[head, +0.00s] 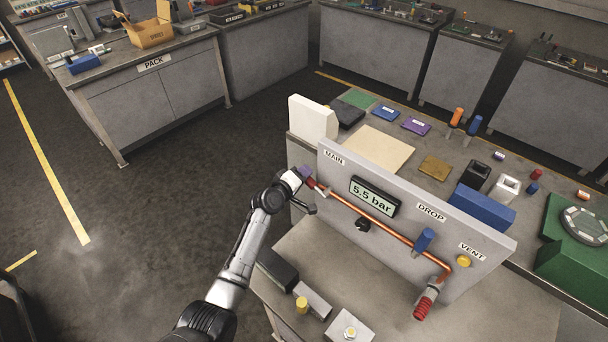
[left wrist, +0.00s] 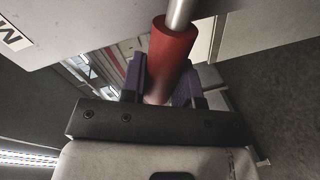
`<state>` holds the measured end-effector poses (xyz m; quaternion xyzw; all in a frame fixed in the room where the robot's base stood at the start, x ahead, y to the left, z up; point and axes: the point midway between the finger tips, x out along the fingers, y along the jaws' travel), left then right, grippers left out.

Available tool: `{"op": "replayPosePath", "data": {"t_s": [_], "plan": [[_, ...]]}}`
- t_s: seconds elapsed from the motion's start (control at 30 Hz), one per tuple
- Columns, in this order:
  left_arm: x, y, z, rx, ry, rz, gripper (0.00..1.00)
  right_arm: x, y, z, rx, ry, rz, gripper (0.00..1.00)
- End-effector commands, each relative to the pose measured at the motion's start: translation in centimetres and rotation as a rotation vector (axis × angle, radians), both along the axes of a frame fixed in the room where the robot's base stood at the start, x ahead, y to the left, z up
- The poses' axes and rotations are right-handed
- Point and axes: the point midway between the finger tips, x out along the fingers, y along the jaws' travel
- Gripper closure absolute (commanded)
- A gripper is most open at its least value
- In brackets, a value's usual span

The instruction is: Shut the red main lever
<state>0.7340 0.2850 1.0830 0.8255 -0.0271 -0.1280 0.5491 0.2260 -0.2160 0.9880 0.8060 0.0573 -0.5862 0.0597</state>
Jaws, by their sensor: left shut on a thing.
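The red main lever (head: 311,183) is at the left end of the copper pipe on the grey panel (head: 400,193), below the MAIN label (head: 334,157). My left gripper (head: 305,174) is at the lever, and its fingers partly hide it. In the left wrist view, the purple-padded fingers (left wrist: 163,88) are shut on the lever's red grip (left wrist: 172,50), one on each side. A bare metal rod runs from the grip toward the top of that view. The gauge (head: 374,197) reads 5.5 bar. My right gripper is not in view.
A blue lever (head: 423,240) stands by the DROP label, and a yellow button (head: 463,261) is under VENT. A red-ended coupling (head: 425,303) hangs at the pipe's right end. A black knob (head: 362,225) sits under the gauge. The floor left of the bench is clear.

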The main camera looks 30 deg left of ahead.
Motion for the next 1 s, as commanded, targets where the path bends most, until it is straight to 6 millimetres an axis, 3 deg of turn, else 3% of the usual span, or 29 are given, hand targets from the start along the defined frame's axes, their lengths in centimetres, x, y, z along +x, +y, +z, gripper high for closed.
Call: {"op": "replayPosePath", "data": {"t_s": [0.63, 0.67, 0.9, 1.0], "plan": [[-0.02, 0.15, -0.57, -0.042, 0.016, 0.0, 1.0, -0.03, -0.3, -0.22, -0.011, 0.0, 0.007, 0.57], [-0.02, 0.14, -0.57, -0.042, 0.016, 0.0, 0.68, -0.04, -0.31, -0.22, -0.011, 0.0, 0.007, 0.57], [0.0, 0.12, -0.47, -0.039, 0.013, 0.0, 0.45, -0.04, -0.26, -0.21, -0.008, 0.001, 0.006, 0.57], [0.02, 0.13, -0.43, -0.039, 0.011, 0.0, 0.45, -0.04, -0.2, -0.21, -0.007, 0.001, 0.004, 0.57]]}}
